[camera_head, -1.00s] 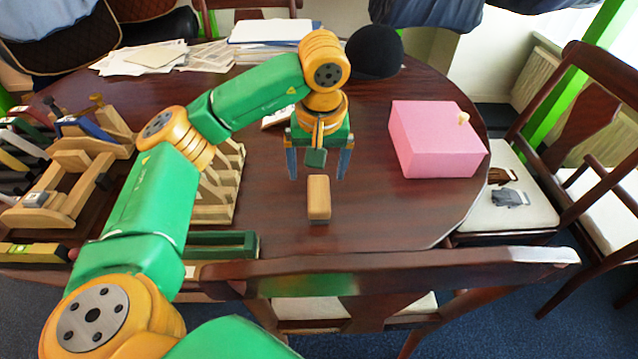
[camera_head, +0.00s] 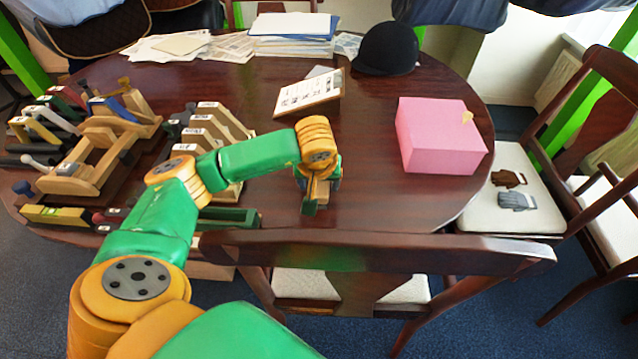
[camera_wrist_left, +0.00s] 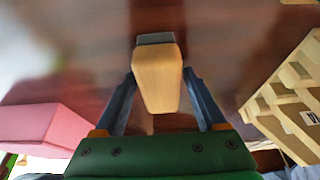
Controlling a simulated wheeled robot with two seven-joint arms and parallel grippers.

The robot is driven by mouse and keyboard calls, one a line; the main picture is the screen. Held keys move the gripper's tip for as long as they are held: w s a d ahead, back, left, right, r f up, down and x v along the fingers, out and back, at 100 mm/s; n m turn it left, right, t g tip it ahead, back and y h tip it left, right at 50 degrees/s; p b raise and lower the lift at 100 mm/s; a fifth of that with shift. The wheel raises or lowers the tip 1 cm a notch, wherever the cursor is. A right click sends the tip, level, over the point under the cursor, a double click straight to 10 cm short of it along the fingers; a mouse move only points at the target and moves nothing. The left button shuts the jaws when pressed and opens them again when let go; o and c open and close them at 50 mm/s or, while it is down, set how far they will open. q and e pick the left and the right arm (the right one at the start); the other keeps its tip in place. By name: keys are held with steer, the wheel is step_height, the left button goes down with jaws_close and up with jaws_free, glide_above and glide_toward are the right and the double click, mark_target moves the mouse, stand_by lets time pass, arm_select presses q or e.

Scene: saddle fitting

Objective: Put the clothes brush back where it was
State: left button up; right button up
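The clothes brush, a wooden block with a dark grey bristle end (camera_wrist_left: 157,78), is on the table in front of my left gripper. In the head view only a bit of its wood (camera_head: 323,192) shows, as the gripper covers the rest. My left gripper (camera_head: 319,187) is down over the brush. In the left wrist view its two blue fingers (camera_wrist_left: 159,85) stand on either side of the block, spread apart, with a narrow gap at the right one. Whether the left finger touches is unclear. My right gripper is not in view.
A pink box (camera_head: 437,138) stands to the right, and a slanted card stand (camera_head: 307,93) and black helmet (camera_head: 386,48) behind. Wooden racks (camera_head: 208,132) stand at left. A chair back (camera_head: 370,250) lines the near edge. The table between brush and pink box is clear.

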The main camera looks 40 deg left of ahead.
arm_select(q)
jaws_close()
steer(key=shift+r, duration=0.15)
